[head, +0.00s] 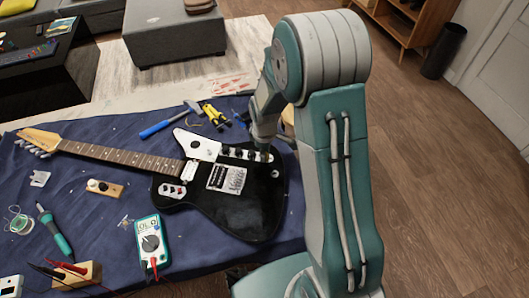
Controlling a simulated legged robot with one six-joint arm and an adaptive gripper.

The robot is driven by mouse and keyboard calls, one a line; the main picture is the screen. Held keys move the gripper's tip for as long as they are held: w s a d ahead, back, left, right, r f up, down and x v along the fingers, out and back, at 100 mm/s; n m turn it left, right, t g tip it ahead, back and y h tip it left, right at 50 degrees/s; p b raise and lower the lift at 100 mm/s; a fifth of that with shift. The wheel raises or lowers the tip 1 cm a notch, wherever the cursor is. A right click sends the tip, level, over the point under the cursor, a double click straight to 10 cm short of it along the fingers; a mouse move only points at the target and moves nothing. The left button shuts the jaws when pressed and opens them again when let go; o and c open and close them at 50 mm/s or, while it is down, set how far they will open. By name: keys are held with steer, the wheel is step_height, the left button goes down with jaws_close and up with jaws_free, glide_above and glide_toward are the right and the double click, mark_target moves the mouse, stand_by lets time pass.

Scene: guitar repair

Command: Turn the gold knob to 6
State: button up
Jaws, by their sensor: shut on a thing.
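A black electric guitar (235,217) lies on the blue cloth, its neck pointing left. A row of small knobs (238,153) sits on a light control plate along the guitar's upper edge. My gripper (263,155) reaches down to the right end of this row. It is shut on a small knob there, which its fingers largely hide. I cannot make out the knob's gold colour, its pointer or any numbers around it.
The blue cloth (107,227) also holds a multimeter (151,241), a soldering iron (54,231), a solder spool (20,223), a blue-handled hammer (158,129) and yellow-handled pliers (215,115). My arm hides the table's right side.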

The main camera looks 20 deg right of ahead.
steer(key=shift+m, duration=1.3)
steer(key=shift+m, duration=0.9)
steer(key=o, duration=0.8)
steer(key=shift+c, duration=0.2)
steer(key=o, duration=0.4)
steer(key=shift+r, duration=0.1)
